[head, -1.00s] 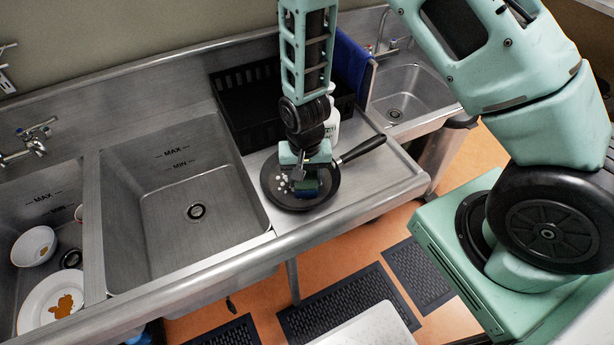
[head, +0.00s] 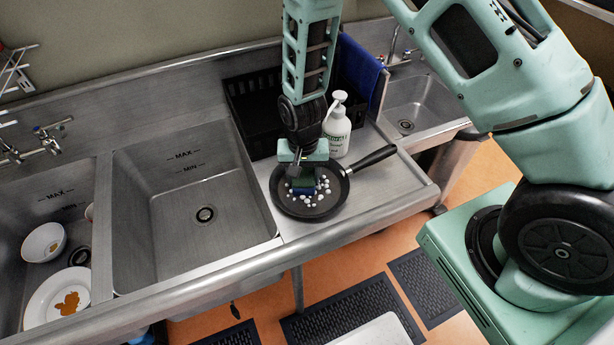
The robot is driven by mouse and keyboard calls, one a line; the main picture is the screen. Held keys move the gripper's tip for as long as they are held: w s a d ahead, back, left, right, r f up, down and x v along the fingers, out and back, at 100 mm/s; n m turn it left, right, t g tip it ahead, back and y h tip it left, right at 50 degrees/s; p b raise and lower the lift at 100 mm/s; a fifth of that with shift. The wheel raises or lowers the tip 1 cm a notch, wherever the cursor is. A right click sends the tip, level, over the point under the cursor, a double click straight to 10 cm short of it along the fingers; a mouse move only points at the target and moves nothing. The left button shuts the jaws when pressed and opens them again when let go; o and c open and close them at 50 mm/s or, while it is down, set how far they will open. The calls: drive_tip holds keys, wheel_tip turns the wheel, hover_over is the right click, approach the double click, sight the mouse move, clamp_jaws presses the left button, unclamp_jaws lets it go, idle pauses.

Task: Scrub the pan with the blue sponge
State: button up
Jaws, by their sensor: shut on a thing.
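The black pan (head: 325,207) lies on the steel counter right of the middle sink, its handle pointing to the upper right. White foam spots dot its inside. My gripper (head: 302,178) points down over the pan and is shut on the blue sponge (head: 303,190), which has a green upper layer. The sponge is at the pan's inner surface, near its middle; whether it presses on the bottom cannot be told. My fingers partly hide the sponge.
A white pump bottle (head: 337,131) stands close behind the pan. A black crate (head: 248,107) and a blue cloth (head: 358,68) are at the back. The middle sink (head: 190,215) is empty. The left sink holds a bowl (head: 43,242) and a stained plate (head: 50,300).

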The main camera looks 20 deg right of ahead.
sight(303, 185)
drive_tip(key=shift+a, duration=0.1)
drive_tip(key=shift+s+a+f, duration=0.1)
drive_tip(key=shift+s+a, duration=0.25)
drive_tip(key=shift+s, duration=0.55)
drive_tip(key=shift+s+a+f, duration=0.1)
drive_tip(key=shift+s+a, duration=0.2)
drive_tip(key=shift+s, duration=0.55)
drive_tip(key=shift+s+d, duration=0.1)
drive_tip(key=shift+d, duration=0.05)
drive_tip(key=shift+s+d+r, duration=0.1)
drive_tip(key=shift+s+d, duration=0.15)
drive_tip(key=shift+d, duration=0.45)
drive_tip(key=shift+s+d, duration=0.25)
drive_tip(key=shift+d, duration=0.45)
drive_tip(key=shift+w, duration=0.15)
drive_tip(key=shift+w+d+r, duration=0.1)
drive_tip(key=shift+w+d, duration=0.25)
drive_tip(key=shift+w, duration=0.55)
drive_tip(key=shift+w+d+r, duration=0.1)
drive_tip(key=shift+w+d, duration=0.2)
drive_tip(key=shift+w, duration=0.55)
drive_tip(key=shift+s+a+f, duration=0.1)
drive_tip(key=shift+s+a, duration=0.3)
drive_tip(key=shift+a, duration=0.35)
drive_tip(key=shift+s+a+r, duration=0.1)
drive_tip(key=shift+s+a, duration=0.25)
drive_tip(key=shift+a, duration=0.35)
drive_tip(key=shift+s+a+f, duration=0.1)
drive_tip(key=shift+s+a, duration=0.3)
drive_tip(key=shift+a, duration=0.35)
